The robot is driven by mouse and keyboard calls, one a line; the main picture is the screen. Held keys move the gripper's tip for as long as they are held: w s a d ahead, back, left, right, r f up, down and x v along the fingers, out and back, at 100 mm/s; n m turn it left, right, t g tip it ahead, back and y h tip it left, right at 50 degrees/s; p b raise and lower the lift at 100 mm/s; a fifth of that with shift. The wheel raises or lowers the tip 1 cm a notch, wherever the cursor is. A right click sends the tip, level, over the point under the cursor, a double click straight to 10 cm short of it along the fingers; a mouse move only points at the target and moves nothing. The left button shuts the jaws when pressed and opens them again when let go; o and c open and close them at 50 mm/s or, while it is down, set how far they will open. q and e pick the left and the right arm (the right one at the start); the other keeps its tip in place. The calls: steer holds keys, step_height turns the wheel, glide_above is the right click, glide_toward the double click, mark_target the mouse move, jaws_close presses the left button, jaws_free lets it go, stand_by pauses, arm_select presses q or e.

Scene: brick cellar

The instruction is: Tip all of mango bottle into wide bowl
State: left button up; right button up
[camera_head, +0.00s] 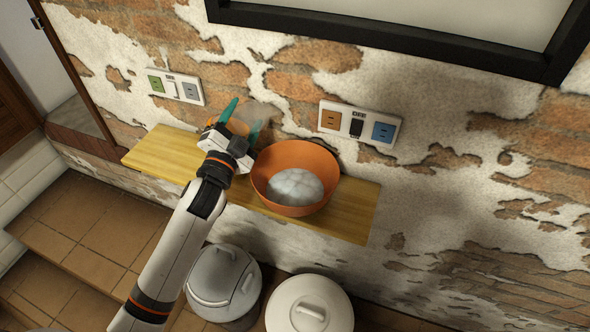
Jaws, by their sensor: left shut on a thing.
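The wide bowl (261,185) is orange and stands on the wooden shelf, with a pale, whitish rounded mass inside it. My left gripper (244,116) is just left of and behind the bowl, above the shelf. Its teal fingers are shut on the mango bottle (239,127), which shows as an orange patch and a faint see-through part between them. My gripper and wrist hide much of the bottle, and I cannot tell its tilt or how full it is. My right gripper is out of view.
The narrow wooden shelf (357,205) runs along the brick wall and is bare at both ends. Socket panels (175,88) and (359,124) are on the wall behind. Two lidded pots, one grey (215,268) and one white (283,318), stand below the shelf.

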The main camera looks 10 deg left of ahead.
arm_select(q)
steer(key=shift+f+m+b, duration=0.15)
steer(key=shift+m+b, duration=0.15)
steer(key=shift+w+a+f+m+h+b, duration=0.1)
steer(key=shift+a+f+m+h+b, duration=0.25)
steer(key=shift+m+b, duration=0.4)
steer(key=shift+m+h+b, duration=0.3)
steer(key=shift+m+h, duration=0.15)
steer(key=shift+m, duration=0.7)
steer(key=shift+d+r+m+h+b, duration=0.1)
steer(key=shift+d+m+h+b, duration=0.35)
steer(key=shift+m, duration=0.65)
steer(key=shift+s+d+m+h+p, duration=0.15)
steer(key=shift+m+h, duration=0.25)
steer(key=shift+m, duration=0.7)
steer(key=shift+s+d+m+h+p, duration=0.1)
steer(key=shift+d+m+h+p, duration=0.2)
steer(key=shift+m, duration=0.8)
stand_by(1.2)
steer(key=shift+f+m+g+h+b, duration=0.4)
steer(key=shift+f+m+b, duration=0.2)
steer(key=shift+m, duration=0.4)
